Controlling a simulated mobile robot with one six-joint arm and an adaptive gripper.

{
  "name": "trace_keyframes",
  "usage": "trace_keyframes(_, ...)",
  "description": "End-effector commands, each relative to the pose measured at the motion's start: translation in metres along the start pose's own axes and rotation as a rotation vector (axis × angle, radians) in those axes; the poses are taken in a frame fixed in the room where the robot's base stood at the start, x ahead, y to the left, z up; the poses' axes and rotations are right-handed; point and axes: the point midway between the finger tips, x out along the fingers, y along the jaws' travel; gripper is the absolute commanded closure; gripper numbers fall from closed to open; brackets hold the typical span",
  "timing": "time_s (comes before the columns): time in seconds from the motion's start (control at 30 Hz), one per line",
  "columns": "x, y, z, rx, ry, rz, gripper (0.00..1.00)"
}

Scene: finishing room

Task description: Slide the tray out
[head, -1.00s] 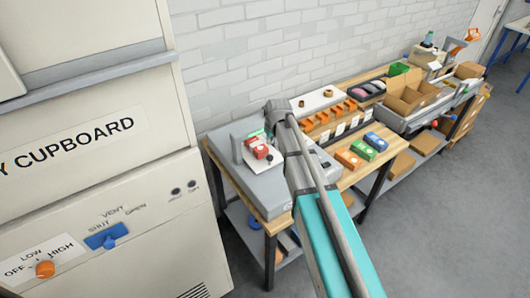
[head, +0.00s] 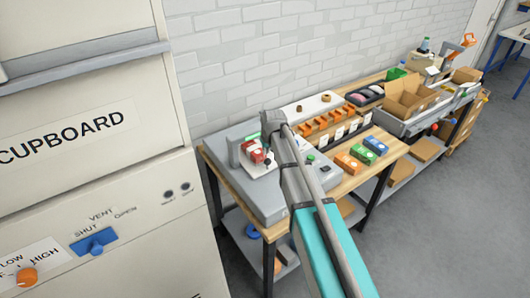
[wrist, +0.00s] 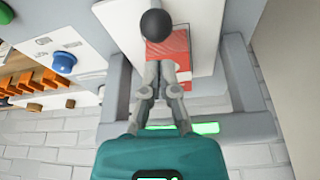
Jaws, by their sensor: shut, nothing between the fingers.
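The tray (wrist: 203,40) is a white plate lying in a grey frame on a grey bench machine (head: 262,200). It also shows in the head view (head: 248,168), partly hidden by my arm. A black ball knob (wrist: 157,23) is at its edge in the wrist view. Red blocks (wrist: 172,48) sit on the tray and show in the head view (head: 252,150). My gripper (wrist: 168,68) is shut and empty, its fingertips over or beside the red blocks and short of the knob. I cannot tell whether they touch anything.
A grey upright frame (wrist: 240,75) with a green light strip (wrist: 180,128) surrounds the tray's far side. A large cupboard (head: 80,130) stands at left. Orange holders (head: 318,124), small coloured boxes (head: 360,153) and cardboard bins (head: 405,100) line the bench at right.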

Motion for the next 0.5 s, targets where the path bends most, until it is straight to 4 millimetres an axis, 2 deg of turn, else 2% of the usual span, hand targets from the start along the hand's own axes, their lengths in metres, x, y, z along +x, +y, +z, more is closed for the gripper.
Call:
trace_keyframes(0.1,0.014,0.000,0.001,0.000,0.000,0.000,1.00)
trace_keyframes(0.5,0.041,-0.001,0.000,-0.001,0.000,0.000,1.00)
